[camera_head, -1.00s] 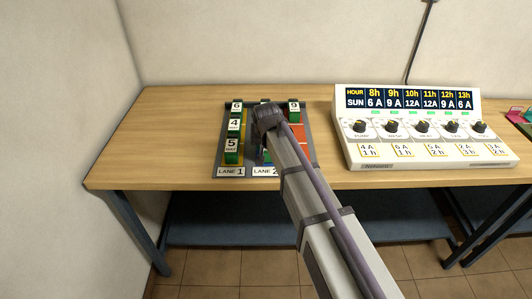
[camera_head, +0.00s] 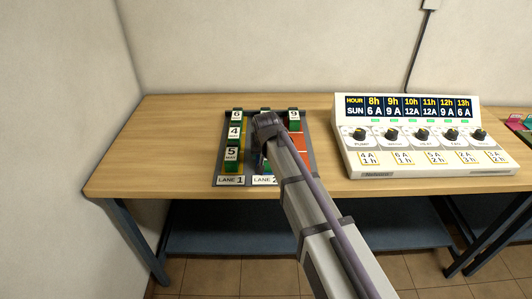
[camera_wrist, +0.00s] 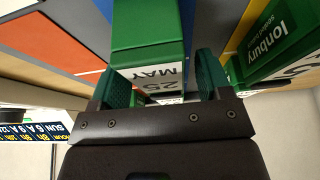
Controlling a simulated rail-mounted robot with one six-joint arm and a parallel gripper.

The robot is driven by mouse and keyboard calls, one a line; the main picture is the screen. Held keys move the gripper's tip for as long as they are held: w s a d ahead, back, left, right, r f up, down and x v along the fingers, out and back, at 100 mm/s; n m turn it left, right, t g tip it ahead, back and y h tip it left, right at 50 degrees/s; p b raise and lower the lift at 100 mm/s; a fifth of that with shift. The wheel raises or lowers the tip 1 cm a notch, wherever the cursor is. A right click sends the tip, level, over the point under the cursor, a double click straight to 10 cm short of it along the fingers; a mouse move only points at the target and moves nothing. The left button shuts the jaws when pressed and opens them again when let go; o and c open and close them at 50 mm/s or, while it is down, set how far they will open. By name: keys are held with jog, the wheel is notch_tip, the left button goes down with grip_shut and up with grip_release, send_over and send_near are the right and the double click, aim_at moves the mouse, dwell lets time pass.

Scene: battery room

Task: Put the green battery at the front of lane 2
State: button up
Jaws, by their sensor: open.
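The rack (camera_head: 308,165) on the bench has lanes 1 and 2 labelled at its front. The lane 2 label (camera_head: 264,180) is partly covered by my arm. A strip of blue lane floor shows beside my arm, and a green battery top (camera_head: 265,109) shows at the back of this lane. In the wrist view, a green battery (camera_wrist: 148,28) with a white label reading "MAY" and "25" sits between the fingers of my gripper (camera_wrist: 165,78). The fingers are open, one on each side of it; contact cannot be told. My gripper also shows in the head view (camera_head: 268,128), hiding most of lane 2.
Lane 1 holds green batteries marked 6 (camera_head: 237,115), 4 (camera_head: 234,132) and 5 (camera_head: 232,153). A battery marked 9 (camera_head: 294,115) stands at the back of the orange lane, which is clear in front. A white control panel (camera_head: 420,140) stands to the right.

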jog(key=p+v, duration=1)
jog(key=v, duration=0.2)
jog(key=s+d+f+g, duration=0.1)
jog(key=s+d+g, duration=0.3)
jog(key=s+d, duration=1.6)
jog(key=shift+f+m+g, duration=0.2)
jog(key=shift+m+g, duration=0.1)
